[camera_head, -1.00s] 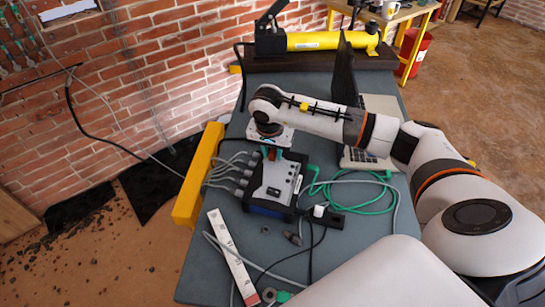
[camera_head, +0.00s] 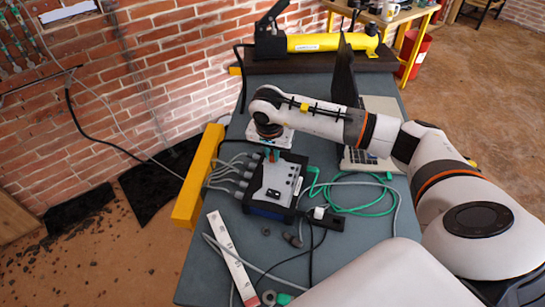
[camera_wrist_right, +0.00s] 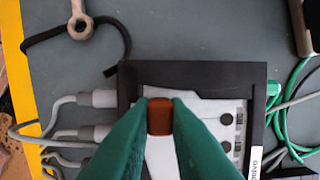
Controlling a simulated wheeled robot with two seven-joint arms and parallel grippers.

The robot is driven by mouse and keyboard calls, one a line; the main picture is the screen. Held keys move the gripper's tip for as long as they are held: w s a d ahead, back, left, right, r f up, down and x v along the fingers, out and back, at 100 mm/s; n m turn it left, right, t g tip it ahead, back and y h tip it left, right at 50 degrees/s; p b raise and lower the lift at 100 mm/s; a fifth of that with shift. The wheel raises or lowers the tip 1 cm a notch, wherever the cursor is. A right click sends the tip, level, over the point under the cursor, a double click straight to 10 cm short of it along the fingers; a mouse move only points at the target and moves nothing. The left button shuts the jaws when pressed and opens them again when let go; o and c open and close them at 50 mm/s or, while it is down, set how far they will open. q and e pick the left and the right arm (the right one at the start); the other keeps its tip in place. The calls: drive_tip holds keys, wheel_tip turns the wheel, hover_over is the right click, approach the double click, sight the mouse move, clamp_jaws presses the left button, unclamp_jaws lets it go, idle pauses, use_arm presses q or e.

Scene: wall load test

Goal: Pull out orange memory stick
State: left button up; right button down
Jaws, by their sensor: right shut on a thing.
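The orange memory stick (camera_wrist_right: 160,116) shows in the right wrist view as an orange-brown block between the green fingertips of my right gripper (camera_wrist_right: 159,110). The gripper is shut on it. In the head view my right gripper (camera_head: 271,156) points down over the far end of the dark data box (camera_head: 268,212) with its grey top panel. The stick is hardly visible in the head view. I cannot tell whether its lower end still touches the box. My left gripper is not in view.
Grey cables plug into the box's left side. Green cable (camera_head: 352,206) coils to its right near a laptop (camera_head: 372,158). A white ruler (camera_head: 232,258) lies in front. A yellow beam (camera_head: 198,175) edges the table's left. A yellow pump (camera_head: 325,41) stands behind.

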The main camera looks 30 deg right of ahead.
drive_tip(key=shift+r, duration=0.35)
idle(0.3)
drive_tip(key=shift+r+p, duration=0.85)
drive_tip(key=shift+r, duration=0.3)
drive_tip(key=shift+r+p, duration=1.3)
drive_tip(key=shift+r, duration=1)
drive_tip(key=shift+f, duration=0.1)
